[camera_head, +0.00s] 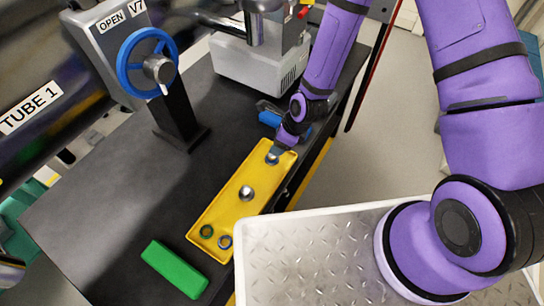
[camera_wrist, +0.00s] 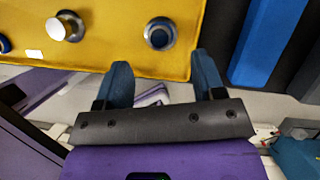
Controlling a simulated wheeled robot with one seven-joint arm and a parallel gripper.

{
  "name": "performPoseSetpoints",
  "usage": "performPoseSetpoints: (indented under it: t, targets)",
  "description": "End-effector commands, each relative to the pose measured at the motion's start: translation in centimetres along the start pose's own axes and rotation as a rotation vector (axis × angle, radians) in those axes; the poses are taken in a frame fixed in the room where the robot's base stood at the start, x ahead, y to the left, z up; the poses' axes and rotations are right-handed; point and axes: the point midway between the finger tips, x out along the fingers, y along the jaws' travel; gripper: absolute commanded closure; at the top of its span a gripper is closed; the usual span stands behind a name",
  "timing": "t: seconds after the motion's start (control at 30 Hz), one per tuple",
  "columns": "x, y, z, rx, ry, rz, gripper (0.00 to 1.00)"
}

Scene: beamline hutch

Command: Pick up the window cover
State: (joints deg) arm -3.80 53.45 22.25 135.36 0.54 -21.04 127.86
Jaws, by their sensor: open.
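A yellow tray (camera_head: 233,180) lies on the dark bench and holds several small round metal parts. Which of them is the window cover I cannot tell for sure. A silver domed part (camera_head: 247,193) sits mid-tray; it also shows at the upper left of the wrist view (camera_wrist: 67,27). A round part with a dark centre (camera_head: 272,158) lies at the tray's far end and also shows in the wrist view (camera_wrist: 160,33). My gripper (camera_head: 279,148) is at that far end; in the wrist view its blue fingers (camera_wrist: 162,72) are apart and empty, pointing toward this part.
Two dark-centred rings (camera_head: 207,231) (camera_head: 224,241) lie at the tray's near end. A green block (camera_head: 174,268) lies near the bench's front edge. A blue object (camera_head: 270,114) is close beyond my gripper. A blue handwheel (camera_head: 148,62) stands at the left. The bench's left side is clear.

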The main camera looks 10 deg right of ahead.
Motion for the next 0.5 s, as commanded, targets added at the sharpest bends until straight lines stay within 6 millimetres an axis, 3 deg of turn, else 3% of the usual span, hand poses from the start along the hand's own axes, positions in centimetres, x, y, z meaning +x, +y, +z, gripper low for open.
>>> performPoseSetpoints:
  t: [0.1,0.5]
  targets:
    - [1.7,0.1,0.0,-0.003,0.0,0.001,0.37]
    - [5.2,0.3,-0.4,-0.006,0.002,0.001,0.37]
